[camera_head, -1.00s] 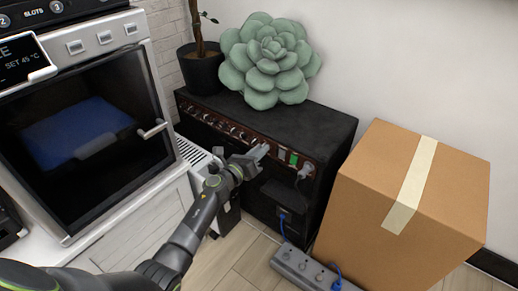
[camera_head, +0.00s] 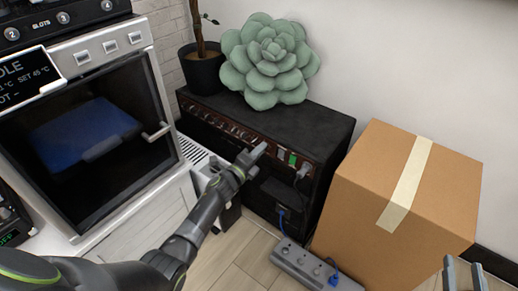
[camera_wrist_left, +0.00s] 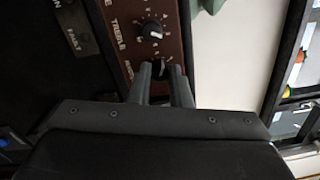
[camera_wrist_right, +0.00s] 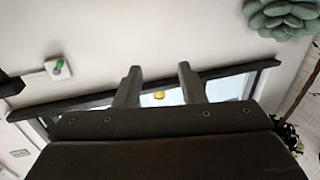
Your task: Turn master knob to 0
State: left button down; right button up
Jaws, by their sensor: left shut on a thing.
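The black amplifier (camera_head: 315,135) stands against the wall, with a row of knobs on its reddish-brown front panel. My left gripper (camera_head: 259,149) is at the panel's right part. In the left wrist view, my left gripper (camera_wrist_left: 163,72) is shut on a dark knob (camera_wrist_left: 160,68), the one beside the white-pointered treble knob (camera_wrist_left: 152,29). Its printed label is partly hidden by a finger, and its pointer cannot be read. My right gripper (camera_head: 465,268) is open and empty at the lower right; its parted fingers also show in the right wrist view (camera_wrist_right: 159,70).
A cardboard box (camera_head: 360,193) stands right of the amplifier, near a grey power strip (camera_head: 303,264) with blue cables on the floor. An oven-like unit (camera_head: 160,98) stands at left. A potted plant (camera_head: 205,73) and a green succulent cushion (camera_head: 268,62) sit on the amplifier.

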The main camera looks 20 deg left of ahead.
pick_arm(q)
jog(key=n+p, duration=0.8)
jog(key=n, duration=0.9)
jog(key=shift+s+d+f+n, duration=0.1)
jog(key=shift+n, duration=0.3)
pick_arm(e)
jog(key=s+a+f+g+y, duration=0.1)
jog(key=s+f+g, duration=0.6)
jog(key=f, duration=0.3)
jog(key=s+f+m+g+y, duration=0.1)
jog(key=s+f+g, duration=0.7)
jog(key=f, duration=0.3)
jog(key=shift+s+a+g, duration=0.3)
jog(key=shift+s+a, duration=0.05)
jog(key=shift+s, duration=0.15)
jog(key=shift+s+f, duration=0.1)
jog(key=shift+f, duration=0.2)
pick_arm(q)
jog(key=c, duration=1.3)
grip_release()
jog(key=shift+c, duration=0.2)
pick_arm(e)
jog(key=shift+w+r, duration=0.15)
jog(key=shift+w, duration=0.15)
pick_arm(q)
jog(key=shift+s, duration=0.1)
pick_arm(e)
jog(key=shift+r, duration=0.15)
